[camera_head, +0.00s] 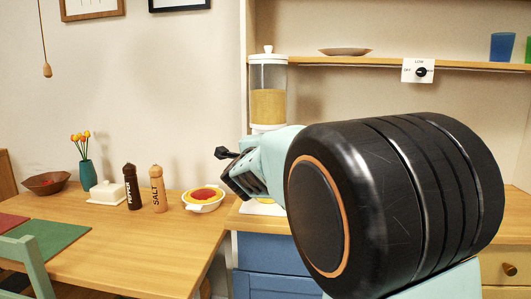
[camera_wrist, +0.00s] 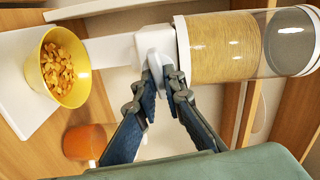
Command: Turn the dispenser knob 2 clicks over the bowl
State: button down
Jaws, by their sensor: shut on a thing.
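The dispenser (camera_head: 268,75) stands on the counter, a clear cylinder with a white lid and tan grain inside. In the wrist view the dispenser (camera_wrist: 222,47) lies sideways across the top. My gripper (camera_wrist: 158,82) is shut on its pale grey knob (camera_wrist: 153,60), with one finger on each side. A yellow bowl (camera_wrist: 65,104) holding golden flakes sits on the white base (camera_wrist: 22,118), below the spout. In the head view my gripper (camera_head: 228,168) is in front of the dispenser's lower part, and my arm hides the knob and bowl.
Left of the dispenser, the table holds a white dish (camera_head: 203,206), salt (camera_head: 157,190) and pepper (camera_head: 132,190) shakers, a butter dish (camera_head: 107,194) and a vase (camera_head: 88,176). A shelf (camera_head: 350,62) runs behind, with a dial plate (camera_head: 418,71) on its edge.

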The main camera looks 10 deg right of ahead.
jog(key=shift+f+m+b, duration=0.1)
jog(key=shift+m+b, duration=0.4)
jog(key=shift+m, duration=0.1)
jog(key=c, duration=2)
grip_release()
jog(key=shift+s, duration=0.1)
jog(key=v, duration=0.7)
jog(key=shift+s+a, duration=0.1)
